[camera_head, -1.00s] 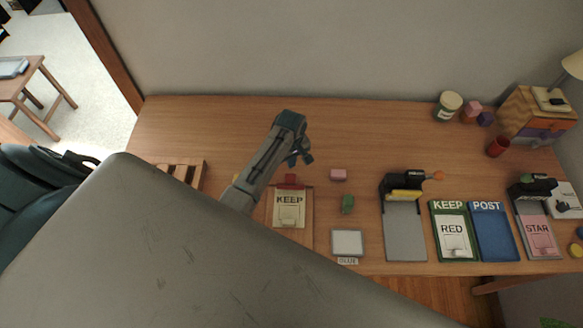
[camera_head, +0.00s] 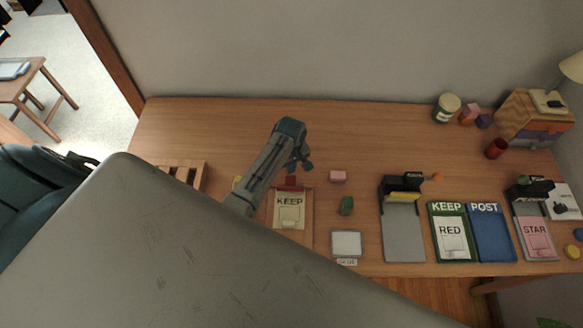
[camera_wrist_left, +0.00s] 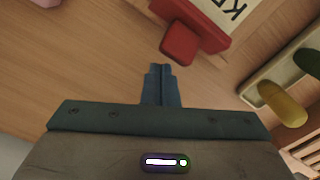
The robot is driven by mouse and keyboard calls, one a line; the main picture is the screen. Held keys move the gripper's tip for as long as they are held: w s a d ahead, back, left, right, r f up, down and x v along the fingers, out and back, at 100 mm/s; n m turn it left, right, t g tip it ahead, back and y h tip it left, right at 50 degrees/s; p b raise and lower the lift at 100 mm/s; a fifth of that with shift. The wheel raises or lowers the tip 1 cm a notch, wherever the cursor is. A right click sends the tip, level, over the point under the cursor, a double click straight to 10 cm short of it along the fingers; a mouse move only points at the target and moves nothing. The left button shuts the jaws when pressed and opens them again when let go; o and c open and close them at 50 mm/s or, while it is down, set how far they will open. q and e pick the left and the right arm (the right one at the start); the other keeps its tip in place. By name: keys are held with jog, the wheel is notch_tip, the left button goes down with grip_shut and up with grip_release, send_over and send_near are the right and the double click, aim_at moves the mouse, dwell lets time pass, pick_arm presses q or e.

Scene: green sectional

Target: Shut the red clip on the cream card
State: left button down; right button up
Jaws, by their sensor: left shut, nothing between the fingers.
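The red clip (camera_head: 291,182) is at the top edge of the cream card (camera_head: 289,213), which is marked KEEP and lies on a brown board (camera_head: 307,232). In the left wrist view the red clip (camera_wrist_left: 181,44) shows as a block with a tab, just beyond my fingertips, with the cream card (camera_wrist_left: 226,8) behind it. I cannot tell whether the clip is open or shut. My left gripper (camera_head: 303,163) is shut and empty, above the table just behind the clip; its fingertips (camera_wrist_left: 162,70) appear apart from the clip. My right gripper is not in view.
A pink block (camera_head: 338,176), a green block (camera_head: 346,205) and a white pad (camera_head: 347,243) are right of the board. A grey stand (camera_head: 403,238) with a black top and green and blue boards (camera_head: 491,236) are further right. The back middle is clear.

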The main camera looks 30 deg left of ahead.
pick_arm(q)
jog(key=shift+s+d+r+p, duration=0.15)
jog(key=shift+s+d+p, duration=0.1)
jog(key=shift+s+p, duration=0.15)
jog(key=shift+s+d, duration=0.2)
jog(key=shift+s, duration=0.2)
jog(key=shift+r, duration=3.6)
jog(key=shift+f, duration=0.1)
